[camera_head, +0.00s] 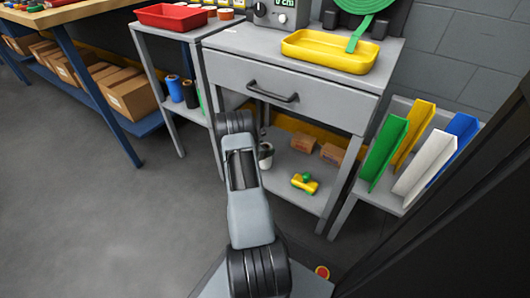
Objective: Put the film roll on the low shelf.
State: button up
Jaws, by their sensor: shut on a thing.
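My arm reaches from the bottom of the head view to the front of the grey drawer bench. My gripper (265,148) shows only as a small dark part at the right of the forearm, which hides most of it. It is shut on a small white roll, the film roll (265,162), partly hidden behind my arm. The roll is in front of or over the bench's low shelf (290,187); whether it touches the shelf I cannot tell. A yellow-and-green item (305,183) and brown boxes (303,143) sit on that shelf.
A yellow tray (330,50) stands on top. At left, a stand holds a blue roll (174,88) and a black roll. Upright coloured panels (425,160) stand at right.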

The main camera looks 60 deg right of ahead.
jog(key=shift+f, duration=0.8)
jog(key=o, duration=1.5)
